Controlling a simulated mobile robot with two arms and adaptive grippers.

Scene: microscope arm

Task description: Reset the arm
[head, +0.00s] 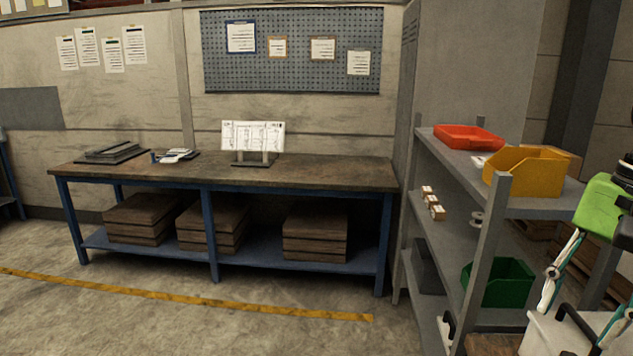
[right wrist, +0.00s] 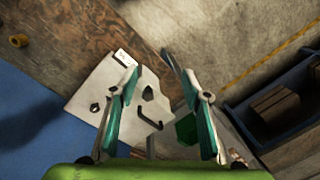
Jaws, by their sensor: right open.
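My right gripper (head: 578,326) is at the lower right of the head view, fingers pointing down. In the right wrist view (right wrist: 149,60) its two fingers are spread apart with nothing held between them. Below it is a white piece of equipment (right wrist: 84,92) with a bent black handle and small black knobs. Its top also shows at the bottom right of the head view (head: 545,335), partly hidden by the fingers and cut by the frame edge. I cannot tell whether the gripper touches it. No microscope arm can be clearly made out. My left gripper is not in view.
A grey shelf (head: 482,270) with a red tray (head: 468,137), a yellow bin (head: 515,180) and a green bin (head: 510,285) stands close beside the right gripper. A wooden-topped workbench (head: 330,172) is against the far wall. The floor before it is clear.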

